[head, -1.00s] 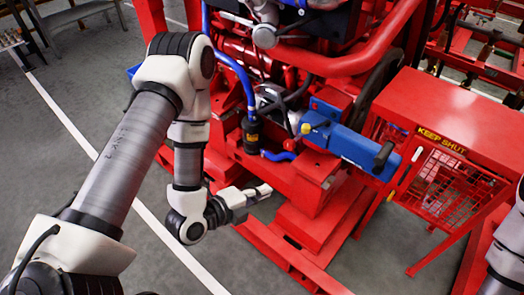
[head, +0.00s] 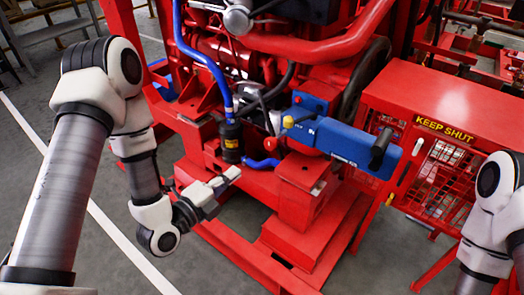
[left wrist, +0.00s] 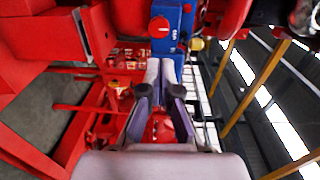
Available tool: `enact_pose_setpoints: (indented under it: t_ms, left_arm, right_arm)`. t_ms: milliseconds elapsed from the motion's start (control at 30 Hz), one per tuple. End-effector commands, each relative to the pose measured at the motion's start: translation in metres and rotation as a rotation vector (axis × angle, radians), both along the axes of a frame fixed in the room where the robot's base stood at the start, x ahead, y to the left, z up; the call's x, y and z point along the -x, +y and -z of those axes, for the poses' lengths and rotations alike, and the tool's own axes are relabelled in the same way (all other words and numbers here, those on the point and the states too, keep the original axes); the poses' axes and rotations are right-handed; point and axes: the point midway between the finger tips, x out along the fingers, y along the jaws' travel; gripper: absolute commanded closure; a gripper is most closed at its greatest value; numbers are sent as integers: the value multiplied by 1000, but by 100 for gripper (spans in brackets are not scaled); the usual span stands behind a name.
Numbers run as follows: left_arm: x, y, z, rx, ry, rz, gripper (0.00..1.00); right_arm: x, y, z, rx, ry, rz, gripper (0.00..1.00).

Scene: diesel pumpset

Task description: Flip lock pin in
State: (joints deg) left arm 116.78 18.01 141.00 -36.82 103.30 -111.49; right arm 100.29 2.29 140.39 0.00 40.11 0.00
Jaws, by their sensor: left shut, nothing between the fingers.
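My left gripper (head: 232,175) is shut and empty in front of the red pumpset frame, below and left of the blue unit (head: 345,142). A yellow knob (head: 288,122) sits on the blue unit's left end and also shows in the left wrist view (left wrist: 197,44). I cannot make out the lock pin for certain. My right arm shows at the right edge, its gripper out of view.
A black cylinder (head: 232,143) with a blue hose stands on the frame just above my left gripper. A red mesh guard box (head: 440,110) marked "KEEP SHUT" stands at the right. Grey floor (head: 60,150) lies open at the left.

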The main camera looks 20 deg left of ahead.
Motion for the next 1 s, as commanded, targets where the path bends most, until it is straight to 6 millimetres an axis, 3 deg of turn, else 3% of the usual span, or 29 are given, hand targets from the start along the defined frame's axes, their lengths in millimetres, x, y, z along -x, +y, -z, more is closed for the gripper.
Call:
enact_pose_setpoints:
  t_ms: [500,700,1000]
  left_arm:
    - [-99,-38,5,-1,-3,2,100]
    - [-113,-42,5,0,-1,0,100]
    - [-115,-43,5,0,0,0,100]
  right_arm:
    - [0,0,14,0,0,0,60]
    - [0,0,16,0,0,0,60]
    - [0,0,15,0,0,0,60]
